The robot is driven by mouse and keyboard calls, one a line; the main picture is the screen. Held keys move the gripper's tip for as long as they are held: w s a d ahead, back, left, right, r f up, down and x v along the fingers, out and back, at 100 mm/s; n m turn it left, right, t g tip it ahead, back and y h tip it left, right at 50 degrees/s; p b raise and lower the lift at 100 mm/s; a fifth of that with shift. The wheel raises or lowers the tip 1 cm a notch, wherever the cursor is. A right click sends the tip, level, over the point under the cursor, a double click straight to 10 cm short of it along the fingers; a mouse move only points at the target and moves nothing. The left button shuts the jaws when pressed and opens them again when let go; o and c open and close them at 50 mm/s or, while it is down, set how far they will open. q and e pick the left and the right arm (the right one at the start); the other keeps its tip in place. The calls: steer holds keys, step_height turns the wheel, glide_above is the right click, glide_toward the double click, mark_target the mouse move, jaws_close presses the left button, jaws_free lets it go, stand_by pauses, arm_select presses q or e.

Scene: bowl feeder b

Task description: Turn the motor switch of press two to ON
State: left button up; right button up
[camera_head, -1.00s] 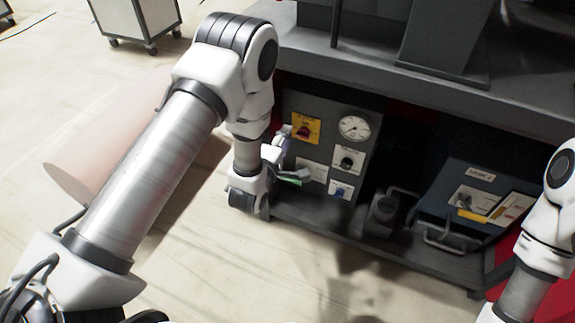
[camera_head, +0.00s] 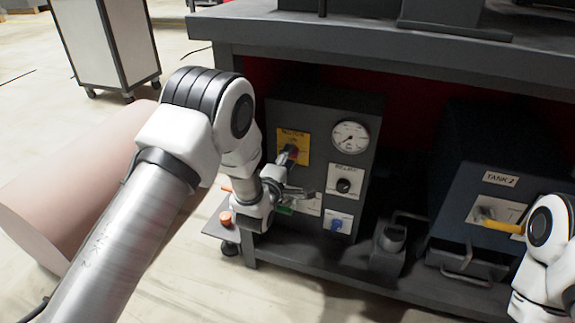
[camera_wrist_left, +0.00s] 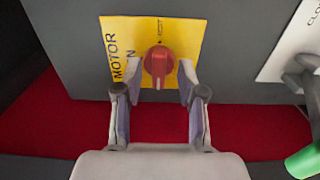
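The motor switch is a red knob (camera_wrist_left: 158,64) on a yellow plate (camera_wrist_left: 118,45) lettered MOTOR, fixed to a dark grey panel. In the head view the yellow plate (camera_head: 301,143) sits at the panel's upper left, and the gripper partly covers the knob. My left gripper (camera_wrist_left: 160,92) is open in the wrist view, its two fingers apart on either side of the knob's lower end. No contact with the knob shows. In the head view my left gripper (camera_head: 284,162) is in front of the plate. My right gripper is not in view; only part of that arm shows.
The panel also holds a gauge (camera_head: 350,136), a black knob (camera_head: 344,186) and a blue knob (camera_head: 336,225). A green-handled lever (camera_wrist_left: 303,162) is close at the lower right of the wrist view. A box labelled TANK 2 (camera_head: 501,179) stands at right. A workbench (camera_head: 330,48) overhangs the panel.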

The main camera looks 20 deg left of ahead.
arm_select(q)
jaws_close()
steer(key=shift+m+p, duration=6.1)
steer(key=shift+m, duration=2.8)
jaws_free()
